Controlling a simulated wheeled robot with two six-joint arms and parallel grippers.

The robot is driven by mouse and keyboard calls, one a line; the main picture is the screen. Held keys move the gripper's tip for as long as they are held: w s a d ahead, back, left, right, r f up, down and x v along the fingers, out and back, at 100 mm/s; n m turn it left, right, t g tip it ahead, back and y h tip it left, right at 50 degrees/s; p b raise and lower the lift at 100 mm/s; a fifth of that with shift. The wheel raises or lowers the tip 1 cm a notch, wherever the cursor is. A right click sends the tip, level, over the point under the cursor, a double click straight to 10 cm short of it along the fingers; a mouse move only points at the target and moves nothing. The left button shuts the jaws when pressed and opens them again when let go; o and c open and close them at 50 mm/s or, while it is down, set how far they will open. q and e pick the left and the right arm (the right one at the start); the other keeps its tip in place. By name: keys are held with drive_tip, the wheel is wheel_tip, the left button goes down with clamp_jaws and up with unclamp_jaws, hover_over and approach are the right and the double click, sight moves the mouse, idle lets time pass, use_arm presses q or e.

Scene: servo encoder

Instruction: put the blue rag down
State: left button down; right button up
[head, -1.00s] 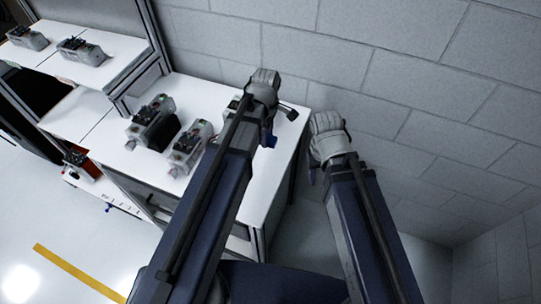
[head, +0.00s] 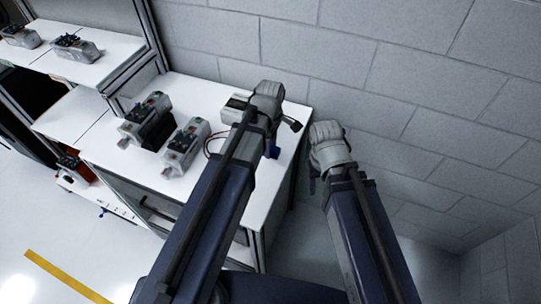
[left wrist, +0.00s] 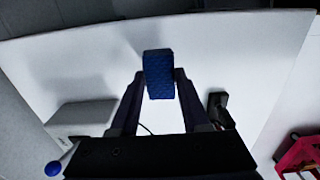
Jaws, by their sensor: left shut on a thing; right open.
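The blue rag (left wrist: 159,68) is a small, dark blue, folded bundle in the left wrist view. My left gripper (left wrist: 160,88) is shut on it, one finger on each side, above the white table top (left wrist: 240,62). I cannot tell whether the rag touches the table.
Grey servo units (head: 185,145) with a dark one (head: 146,118) stand left of my left gripper. A pale box (left wrist: 80,118) and a small black part (left wrist: 218,108) flank the gripper in the wrist view. A block wall (head: 420,80) closes the back. Bare table lies around the rag.

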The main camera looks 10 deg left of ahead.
use_arm(q)
drive_tip(key=shift+f+b, duration=1.7)
drive_tip(key=shift+f, duration=0.1)
drive_tip(key=shift+f, duration=0.2)
drive_tip(key=shift+c, duration=1.9)
unclamp_jaws()
drive_tip(key=shift+r, duration=0.2)
wheel_tip(320, 180, up, 12)
drive_tip(key=p, duration=1.2)
drive_tip(key=shift+r, duration=0.1)
drive_tip(key=shift+s, duration=0.1)
